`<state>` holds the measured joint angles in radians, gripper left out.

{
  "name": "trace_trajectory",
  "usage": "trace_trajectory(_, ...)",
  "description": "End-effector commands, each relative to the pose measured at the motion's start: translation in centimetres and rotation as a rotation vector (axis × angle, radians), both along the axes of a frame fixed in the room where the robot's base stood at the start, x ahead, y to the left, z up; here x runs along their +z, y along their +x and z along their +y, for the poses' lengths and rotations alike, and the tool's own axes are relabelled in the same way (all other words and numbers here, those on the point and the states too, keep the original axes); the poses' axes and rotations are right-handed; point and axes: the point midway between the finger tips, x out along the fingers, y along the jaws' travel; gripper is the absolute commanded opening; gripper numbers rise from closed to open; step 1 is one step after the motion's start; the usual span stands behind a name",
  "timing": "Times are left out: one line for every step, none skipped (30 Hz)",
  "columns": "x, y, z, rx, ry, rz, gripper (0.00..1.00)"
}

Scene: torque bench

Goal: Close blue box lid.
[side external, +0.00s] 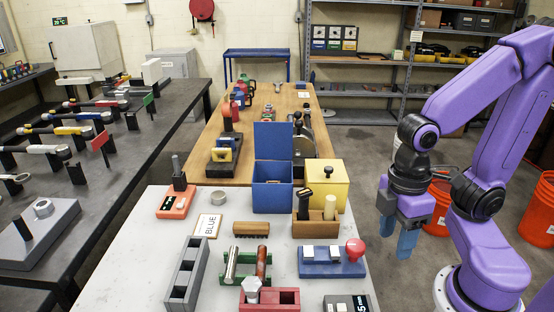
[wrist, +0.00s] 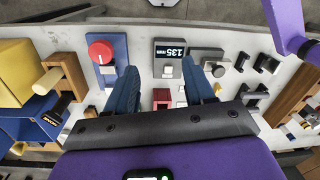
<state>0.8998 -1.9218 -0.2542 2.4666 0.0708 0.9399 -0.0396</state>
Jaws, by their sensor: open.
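The blue box (side external: 272,196) stands at the far edge of the light grey bench in the side view. Its blue lid (side external: 272,140) stands upright at the back, so the box is open. In the wrist view, blue box surfaces (wrist: 28,125) show at the left edge; the lid is hard to make out there. My gripper (side external: 406,248) has blue fingers and hangs to the right of the bench, well apart from the box. In the wrist view my gripper (wrist: 160,88) is open, with nothing between its fingers.
A yellow box (side external: 328,184) stands right beside the blue box. A wooden holder with upright handles (side external: 315,225) stands in front. A blue block with a red knob (side external: 334,261) lies nearer my gripper. A "BLUE" sign (side external: 208,225) lies left.

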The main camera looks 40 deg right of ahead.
Motion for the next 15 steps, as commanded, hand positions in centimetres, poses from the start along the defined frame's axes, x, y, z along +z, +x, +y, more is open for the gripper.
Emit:
trace_trajectory(-0.1, 0.5, 0.2, -0.058, -0.004, 0.045, 0.53)
trace_trajectory(-0.1, 0.8, 0.3, -0.093, -0.003, 0.077, 0.53)
trace_trajectory(-0.1, 1.3, 0.6, -0.147, 0.003, 0.124, 0.53)
trace_trajectory(-0.1, 1.7, 0.8, -0.188, 0.009, 0.160, 0.53)
trace_trajectory(-0.1, 2.2, 1.0, -0.229, 0.019, 0.197, 0.53)
trace_trajectory(-0.1, 2.9, 1.3, -0.282, 0.037, 0.245, 0.53)
trace_trajectory(-0.1, 3.5, 1.5, -0.322, 0.052, 0.281, 0.53)
trace_trajectory(0.0, 4.1, 1.7, -0.363, 0.070, 0.316, 0.53)
trace_trajectory(0.0, 5.0, 2.0, -0.413, 0.098, 0.360, 0.53)
trace_trajectory(0.1, 5.8, 2.2, -0.452, 0.123, 0.392, 0.53)
trace_trajectory(0.1, 6.6, 2.3, -0.492, 0.149, 0.424, 0.53)
trace_trajectory(0.2, 7.8, 2.4, -0.542, 0.187, 0.463, 0.53)
trace_trajectory(0.2, 8.7, 2.5, -0.579, 0.218, 0.491, 0.53)
trace_trajectory(0.3, 9.7, 2.5, -0.615, 0.253, 0.518, 0.53)
trace_trajectory(0.4, 11.1, 2.4, -0.665, 0.301, 0.551, 0.53)
